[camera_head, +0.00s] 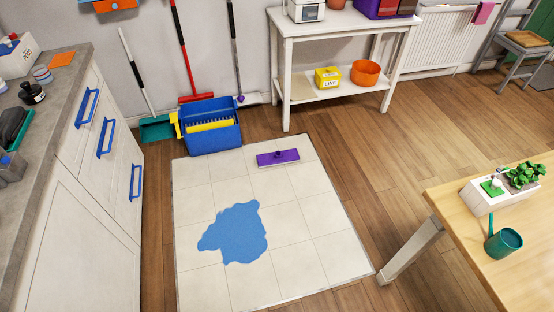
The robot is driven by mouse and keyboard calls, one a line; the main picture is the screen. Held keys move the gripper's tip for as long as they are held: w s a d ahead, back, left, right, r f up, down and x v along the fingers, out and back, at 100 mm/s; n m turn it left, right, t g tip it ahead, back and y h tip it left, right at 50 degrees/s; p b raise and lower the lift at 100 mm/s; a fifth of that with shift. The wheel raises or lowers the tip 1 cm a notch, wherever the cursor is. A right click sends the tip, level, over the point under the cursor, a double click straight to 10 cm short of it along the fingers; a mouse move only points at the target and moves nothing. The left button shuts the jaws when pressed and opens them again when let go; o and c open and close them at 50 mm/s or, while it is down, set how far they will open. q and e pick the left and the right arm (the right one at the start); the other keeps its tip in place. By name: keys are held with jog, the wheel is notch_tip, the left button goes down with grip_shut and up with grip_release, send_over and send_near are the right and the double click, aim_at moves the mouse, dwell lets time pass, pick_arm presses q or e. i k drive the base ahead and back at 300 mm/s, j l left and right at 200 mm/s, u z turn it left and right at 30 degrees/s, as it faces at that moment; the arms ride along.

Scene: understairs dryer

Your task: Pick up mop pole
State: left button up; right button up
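Several poles lean against the back wall. A grey pole with a dark upper grip (235,50) has a purple lower end and looks like the mop pole. A purple flat mop head (278,157) lies apart from it on the pale tiled floor patch (300,190). To its left lean a red pole with a black grip (184,50) and a pale pole with a black grip (136,70). Neither of my grippers is in view.
A blue bucket with a yellow insert (210,135) stands before the poles. A blue puddle (238,235) lies on the tiles. A grey-topped counter (45,110) is at left, a white shelf table (340,25) at the back, a wooden table (510,265) at right.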

aim_at(241, 97)
jog(key=i+z, duration=0.1)
jog(key=i, duration=0.35)
jog(key=i+j+z, duration=0.15)
jog(key=i, duration=0.3)
